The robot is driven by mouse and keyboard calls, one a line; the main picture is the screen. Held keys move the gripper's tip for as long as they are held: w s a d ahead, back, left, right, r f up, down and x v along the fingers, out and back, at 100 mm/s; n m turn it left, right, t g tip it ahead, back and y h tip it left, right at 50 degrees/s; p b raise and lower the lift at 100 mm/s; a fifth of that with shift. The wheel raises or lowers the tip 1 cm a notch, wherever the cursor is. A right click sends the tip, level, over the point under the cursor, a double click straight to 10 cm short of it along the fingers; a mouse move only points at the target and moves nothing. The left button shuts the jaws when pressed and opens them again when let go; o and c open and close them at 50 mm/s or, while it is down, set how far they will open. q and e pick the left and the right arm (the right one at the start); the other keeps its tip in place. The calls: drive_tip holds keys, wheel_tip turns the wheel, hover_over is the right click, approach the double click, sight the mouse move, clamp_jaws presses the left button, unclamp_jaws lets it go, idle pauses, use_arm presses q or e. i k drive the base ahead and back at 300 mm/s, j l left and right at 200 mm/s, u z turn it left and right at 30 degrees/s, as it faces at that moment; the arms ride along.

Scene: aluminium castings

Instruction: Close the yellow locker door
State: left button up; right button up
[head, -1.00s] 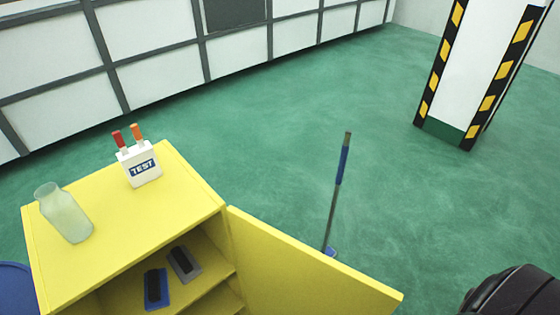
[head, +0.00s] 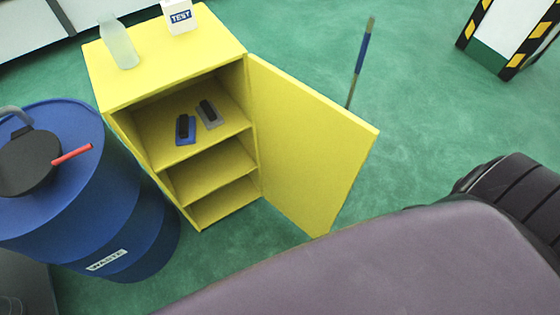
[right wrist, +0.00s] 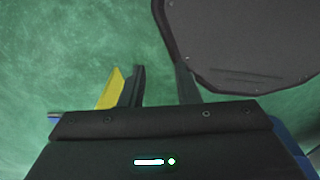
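The yellow locker (head: 165,79) stands in the upper left of the head view, with three levels open to the front. Its yellow door (head: 305,140) is hinged at the right side and stands wide open, swung out to the right. In the right wrist view, my right gripper (right wrist: 160,68) has its two fingers apart with only green floor between them. A yellow strip (right wrist: 109,91), which looks like part of the door, shows just outside the left finger; I cannot tell whether they touch. My left gripper is not in view.
A blue waste barrel (head: 120,225) stands left of the locker. A blue-grey pole (head: 361,60) stands behind the door. A striped pillar (head: 500,40) is farther right.

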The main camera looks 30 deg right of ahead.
sight(313, 150)
drive_tip(key=l+u, duration=0.4)
drive_tip(key=k+l+u, duration=0.1)
drive_tip(key=l+u, duration=0.25)
drive_tip(key=k+l+u, duration=0.1)
drive_tip(key=l+u, duration=0.15)
drive_tip(key=u, duration=0.15)
drive_tip(key=k+l, duration=0.2)
drive_tip(key=l, duration=0.2)
drive_tip(key=k+l, duration=0.15)
drive_tip(key=l, duration=0.2)
drive_tip(key=k+l, duration=0.2)
drive_tip(key=l, duration=0.2)
drive_tip(key=k+l, duration=0.15)
drive_tip(key=l, duration=0.25)
drive_tip(key=k+l, duration=0.2)
drive_tip(key=l, duration=0.15)
